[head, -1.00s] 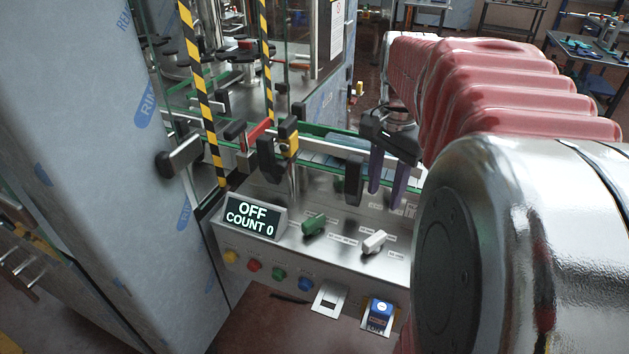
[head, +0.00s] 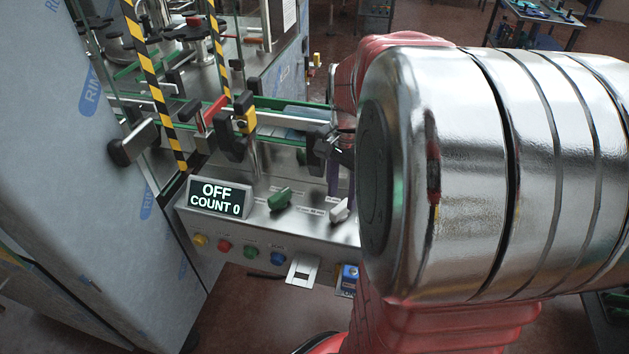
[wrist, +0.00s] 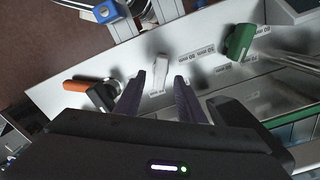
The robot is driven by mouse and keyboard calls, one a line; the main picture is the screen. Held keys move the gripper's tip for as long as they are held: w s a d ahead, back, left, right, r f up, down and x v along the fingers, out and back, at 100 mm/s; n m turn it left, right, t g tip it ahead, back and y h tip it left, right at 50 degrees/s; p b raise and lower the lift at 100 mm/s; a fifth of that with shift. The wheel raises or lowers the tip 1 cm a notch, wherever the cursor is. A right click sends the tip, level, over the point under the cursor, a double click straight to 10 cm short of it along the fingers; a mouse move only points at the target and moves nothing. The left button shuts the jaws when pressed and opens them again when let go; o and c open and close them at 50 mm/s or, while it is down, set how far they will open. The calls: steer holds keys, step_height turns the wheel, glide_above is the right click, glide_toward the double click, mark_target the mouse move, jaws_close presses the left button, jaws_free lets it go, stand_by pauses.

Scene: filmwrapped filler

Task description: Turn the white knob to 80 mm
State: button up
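The white knob (head: 340,210) stands on the sloped steel panel (head: 262,222), right of the green knob (head: 280,199). In the wrist view the white knob (wrist: 161,73) lies just beyond and between my gripper's (wrist: 160,85) two purple fingers, which are apart with nothing between them. The fingers look clear of the knob; the exact gap is hard to tell. Printed mm labels (wrist: 199,55) surround the knobs, partly too small to read. In the head view my arm hides much of my gripper and the panel's right part.
A display (head: 219,199) reads OFF, COUNT 0. Yellow, red, green and blue buttons (head: 251,252) line the panel's front. An orange-handled part (wrist: 88,85) sits left of the fingers in the wrist view. Rails and black clamps (head: 235,130) stand behind the panel.

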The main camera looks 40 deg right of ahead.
mark_target(341, 206)
steer(key=shift+f, duration=1.8)
steer(key=shift+c, duration=0.4)
jaws_close()
steer(key=shift+a, duration=0.25)
steer(key=shift+d, duration=0.15)
